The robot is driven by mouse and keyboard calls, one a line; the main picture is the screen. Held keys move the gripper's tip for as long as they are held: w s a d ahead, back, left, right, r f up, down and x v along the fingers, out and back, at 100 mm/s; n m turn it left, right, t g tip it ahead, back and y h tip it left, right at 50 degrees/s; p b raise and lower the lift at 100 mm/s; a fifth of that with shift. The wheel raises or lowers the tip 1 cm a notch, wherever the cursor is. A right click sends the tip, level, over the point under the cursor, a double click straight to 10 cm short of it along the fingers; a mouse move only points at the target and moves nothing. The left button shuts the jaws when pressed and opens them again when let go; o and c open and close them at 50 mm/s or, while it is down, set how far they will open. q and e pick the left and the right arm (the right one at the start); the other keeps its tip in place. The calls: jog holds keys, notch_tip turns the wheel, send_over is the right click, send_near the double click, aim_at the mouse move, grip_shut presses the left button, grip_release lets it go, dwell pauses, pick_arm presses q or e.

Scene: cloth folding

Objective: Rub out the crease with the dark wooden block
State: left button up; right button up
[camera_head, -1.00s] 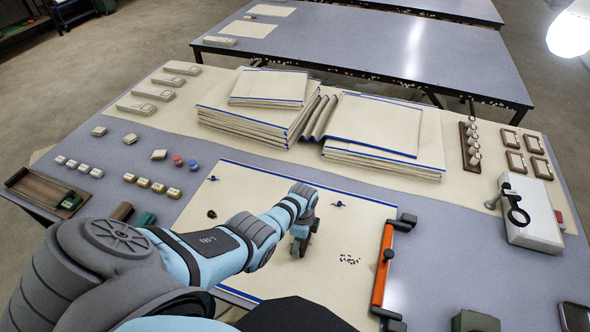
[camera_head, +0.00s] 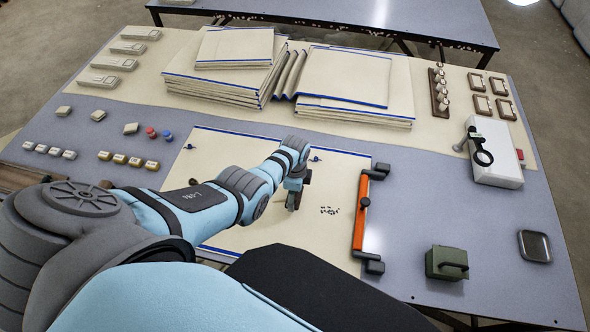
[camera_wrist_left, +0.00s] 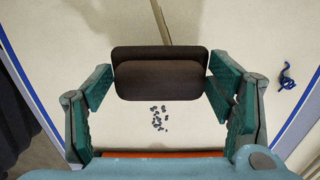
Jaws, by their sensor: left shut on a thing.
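A cream cloth with blue edge bands (camera_head: 343,172) lies flat on the grey table. My left gripper (camera_head: 294,199) is low over its middle. In the left wrist view, the left gripper (camera_wrist_left: 160,88) is shut on the dark wooden block (camera_wrist_left: 160,80), with a teal finger at each end. A narrow crease-like line (camera_wrist_left: 160,22) runs over the cloth to the block's edge; the block hides the rest. I cannot tell whether the block touches the cloth. My right gripper is not in view.
Dark specks (camera_head: 329,210) lie on the cloth right of the left gripper. An orange bar (camera_head: 361,212) stands along the cloth's right edge. Folded cloth stacks (camera_head: 345,75) are behind. A green box (camera_head: 447,263) and a metal tray (camera_head: 534,246) sit at right.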

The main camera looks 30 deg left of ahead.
pick_arm(q)
jog(key=shift+r+b, duration=0.3)
jog(key=shift+r, duration=0.75)
jog(key=shift+r, duration=1.5)
